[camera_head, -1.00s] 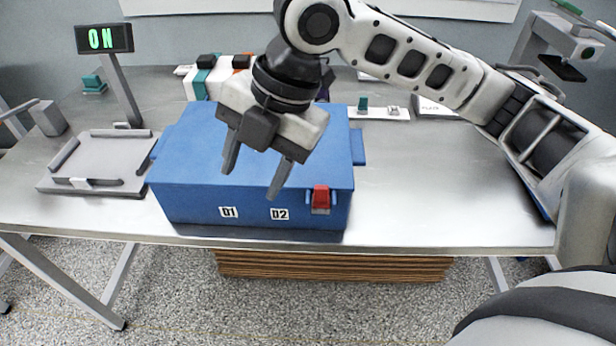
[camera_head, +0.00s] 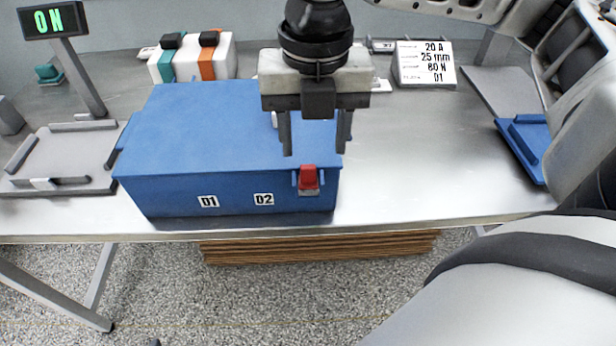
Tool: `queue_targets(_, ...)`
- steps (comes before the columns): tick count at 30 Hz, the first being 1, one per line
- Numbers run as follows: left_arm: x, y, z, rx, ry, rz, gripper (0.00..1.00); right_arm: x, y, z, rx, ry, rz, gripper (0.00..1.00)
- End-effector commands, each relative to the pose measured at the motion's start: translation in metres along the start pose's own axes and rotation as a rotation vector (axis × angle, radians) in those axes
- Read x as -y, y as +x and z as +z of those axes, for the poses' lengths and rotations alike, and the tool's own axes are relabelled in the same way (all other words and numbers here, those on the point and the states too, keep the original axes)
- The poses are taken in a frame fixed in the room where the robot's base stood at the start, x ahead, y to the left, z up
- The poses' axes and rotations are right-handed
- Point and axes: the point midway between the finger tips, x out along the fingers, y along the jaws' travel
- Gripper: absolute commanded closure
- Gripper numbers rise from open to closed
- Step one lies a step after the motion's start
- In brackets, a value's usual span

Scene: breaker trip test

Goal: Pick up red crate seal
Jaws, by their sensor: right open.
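The red crate seal (camera_head: 308,178) sits on the front face of the blue crate (camera_head: 190,130), near its right end. The crate is closed and stands at the table's front edge, with labels D1 and D2 on its front. My right gripper (camera_head: 315,150) is open and empty, pointing down. Its fingertips show just above the seal, apart from it, over the crate's right front part. My left gripper is not in view.
A grey platform (camera_head: 70,160) and an ON display (camera_head: 52,20) stand at left. Breakers (camera_head: 195,62) stand behind the crate. A placard (camera_head: 424,62) is at the back, a blue tray (camera_head: 526,145) at right. The table right of the crate is clear.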

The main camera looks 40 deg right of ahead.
Motion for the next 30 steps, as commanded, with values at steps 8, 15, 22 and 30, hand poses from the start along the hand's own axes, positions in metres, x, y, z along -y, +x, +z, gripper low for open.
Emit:
queue_targets(8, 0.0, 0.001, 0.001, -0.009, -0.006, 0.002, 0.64, -0.004, 0.026, -0.003, -0.001, -0.003, -0.001, 0.5)
queue_targets(15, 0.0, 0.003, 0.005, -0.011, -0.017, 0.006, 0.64, -0.007, 0.056, -0.004, 0.0, -0.001, 0.001, 0.5)
queue_targets(22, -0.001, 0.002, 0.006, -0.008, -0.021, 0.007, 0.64, -0.007, 0.058, -0.004, 0.001, 0.0, 0.002, 0.5)
queue_targets(30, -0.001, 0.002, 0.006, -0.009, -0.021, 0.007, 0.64, -0.007, 0.058, -0.004, 0.0, 0.0, 0.002, 0.98)
